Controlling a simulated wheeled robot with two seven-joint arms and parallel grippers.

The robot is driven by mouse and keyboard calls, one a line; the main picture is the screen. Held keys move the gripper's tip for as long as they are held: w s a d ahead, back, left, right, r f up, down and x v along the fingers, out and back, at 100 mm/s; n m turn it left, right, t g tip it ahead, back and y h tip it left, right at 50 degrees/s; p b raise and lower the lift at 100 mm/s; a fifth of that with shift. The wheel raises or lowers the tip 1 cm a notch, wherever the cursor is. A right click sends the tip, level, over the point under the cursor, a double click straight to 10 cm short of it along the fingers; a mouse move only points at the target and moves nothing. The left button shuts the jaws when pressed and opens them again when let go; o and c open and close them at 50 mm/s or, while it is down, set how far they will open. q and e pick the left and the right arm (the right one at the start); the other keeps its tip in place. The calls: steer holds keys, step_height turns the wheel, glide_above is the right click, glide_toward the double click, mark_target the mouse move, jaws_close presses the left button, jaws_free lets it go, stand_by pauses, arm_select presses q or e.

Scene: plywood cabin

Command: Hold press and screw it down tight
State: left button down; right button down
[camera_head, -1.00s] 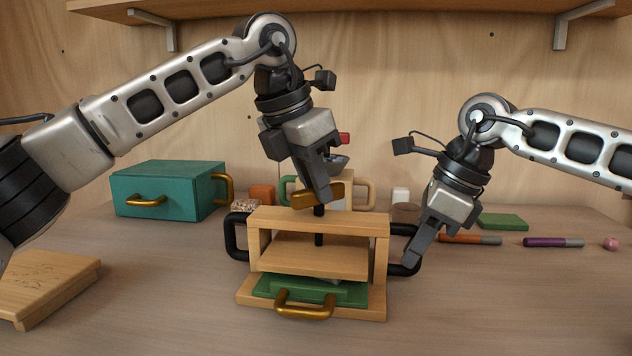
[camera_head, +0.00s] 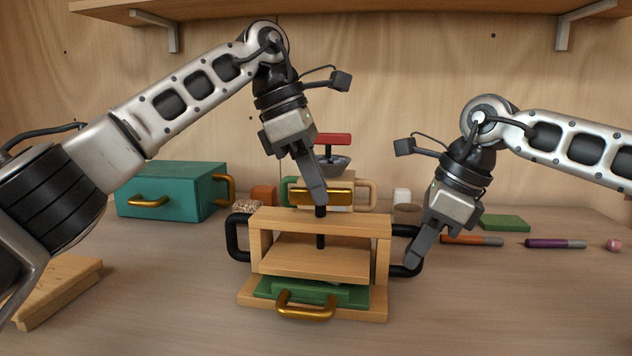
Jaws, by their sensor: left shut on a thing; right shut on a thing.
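The wooden press (camera_head: 320,222) stands on the table in the middle of the head view. Its gold screw handle (camera_head: 334,195) sits on a black screw above the top beam. The press plate (camera_head: 312,260) hangs inside the frame, above a green block with a gold handle (camera_head: 306,304). My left gripper (camera_head: 318,197) points down and is shut on the screw handle, hiding part of it. My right gripper (camera_head: 416,262) is shut on the black side handle (camera_head: 402,270) at the right of the press. Another black side handle (camera_head: 237,238) is free on the left.
A teal box (camera_head: 172,190) with gold handles stands at the back left. A wooden board (camera_head: 58,290) lies at the left front. Orange (camera_head: 470,240) and purple (camera_head: 553,243) markers and a green slab (camera_head: 505,222) lie on the right. The table front is clear.

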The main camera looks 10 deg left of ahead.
arm_select(q)
steer(key=shift+d, duration=0.1)
stand_by(0.4)
steer(key=c, duration=1.4)
jaws_free()
steer(key=shift+r, duration=0.1)
steer(key=v, duration=0.7)
steer(key=shift+r, duration=0.25)
arm_select(e)
steer(key=c, duration=1.3)
jaws_free()
steer(key=shift+r, duration=0.1)
